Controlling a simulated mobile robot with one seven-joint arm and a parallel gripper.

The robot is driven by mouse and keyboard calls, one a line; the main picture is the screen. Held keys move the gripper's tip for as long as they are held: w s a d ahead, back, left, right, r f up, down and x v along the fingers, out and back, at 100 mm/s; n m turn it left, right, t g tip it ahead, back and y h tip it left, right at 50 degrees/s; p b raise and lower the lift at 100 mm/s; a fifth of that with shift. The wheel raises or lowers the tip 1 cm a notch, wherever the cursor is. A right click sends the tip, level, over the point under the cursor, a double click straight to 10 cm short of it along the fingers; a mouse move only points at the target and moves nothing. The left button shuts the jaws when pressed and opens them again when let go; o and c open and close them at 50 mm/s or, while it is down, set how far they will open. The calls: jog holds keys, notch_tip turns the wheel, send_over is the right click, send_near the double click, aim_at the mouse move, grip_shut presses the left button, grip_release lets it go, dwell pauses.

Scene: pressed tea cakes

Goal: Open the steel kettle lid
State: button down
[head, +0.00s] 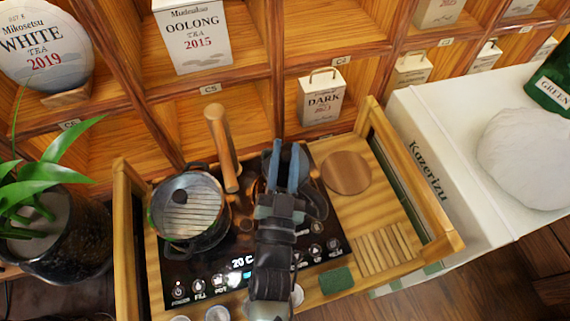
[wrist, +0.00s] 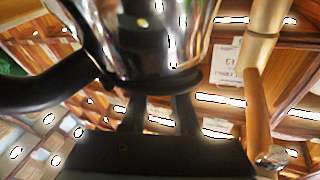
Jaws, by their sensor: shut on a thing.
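The steel kettle (wrist: 145,40) shows in the wrist view as a shiny curved body with a black rim (wrist: 150,84) along its lower edge in the picture and a thick black handle (wrist: 45,92) at left. My gripper (wrist: 160,108) is shut on the black part at this rim; whether that part belongs to the lid or the body I cannot tell. In the head view my gripper (head: 286,162), with blue fingers, is over the right side of the black hob and hides most of the kettle. The lid's state is hidden.
A glass pot (head: 190,222) with a black knob stands on the hob's left. A wooden rod (head: 221,150) rises beside it. A round wooden disc (head: 346,172), a slatted mat (head: 385,251) and a green pad (head: 336,280) lie on the tray (head: 455,242). Tea shelves stand behind.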

aim_at(302, 180)
jog(key=m+t+h+b, duration=0.1)
jog(key=m+b, duration=0.1)
jog(key=s+d+m+h+b, duration=0.1)
jog(key=m+b, duration=0.1)
jog(key=b, duration=0.1)
jog(key=s+d+r+m+t+h+b, duration=0.1)
jog(key=m+h+b, duration=0.1)
jog(key=shift+m+t, duration=0.3)
jog(key=shift+m, duration=0.1)
jog(key=m+h+b, duration=0.2)
jog(key=m, duration=0.1)
jog(key=s+d+m+h+b, duration=0.1)
jog(key=m+h+b, duration=0.1)
jog(key=shift+d+r, duration=0.1)
jog(key=shift+r, duration=0.25)
jog(key=shift+s+d+r+m+g+h+b, duration=0.1)
jog(key=shift+s+d+m+g+h+b, duration=0.15)
jog(key=shift+m+h+b, duration=0.45)
jog(key=shift+s+d+m+g+h+b, duration=0.2)
jog(key=shift+m+g+h+b, duration=0.15)
jog(key=shift+m+h, duration=0.75)
jog(key=shift+s+d+r+m+g+h+b, duration=0.15)
jog(key=shift+m+h+b, duration=0.35)
jog(key=shift+m, duration=0.8)
jog(key=shift+g, duration=0.25)
jog(key=c, duration=0.7)
grip_release()
